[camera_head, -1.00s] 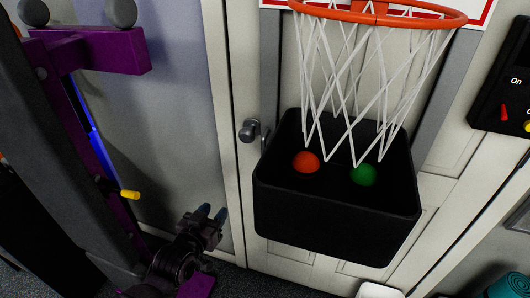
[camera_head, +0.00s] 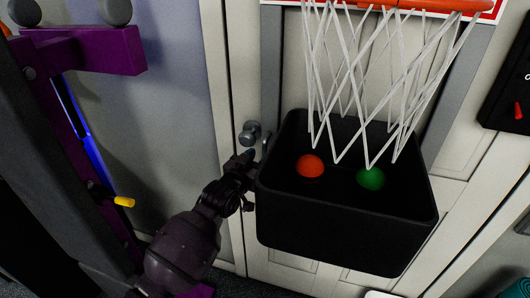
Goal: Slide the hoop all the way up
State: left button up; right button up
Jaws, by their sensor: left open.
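The orange hoop rim (camera_head: 425,5) is at the top edge of the head view, partly cut off, with a white net (camera_head: 365,75) hanging from it. Below the net is a black bin (camera_head: 345,235) on the door, holding a red ball (camera_head: 310,166) and a green ball (camera_head: 371,179). Grey upright rails (camera_head: 460,85) run beside the net. My left gripper (camera_head: 248,160) is open at the bin's left side, just below the door knob, well below the rim. Whether it touches the bin is unclear. My right gripper is not in view.
A metal door knob (camera_head: 250,133) sits left of the bin on the white door (camera_head: 215,85). A purple rack (camera_head: 95,52) with a yellow pin (camera_head: 124,202) stands at the left. A black panel (camera_head: 508,95) is at the right.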

aim_at(264, 153)
pick_arm(q)
jog(key=shift+x, duration=2)
grip_shut()
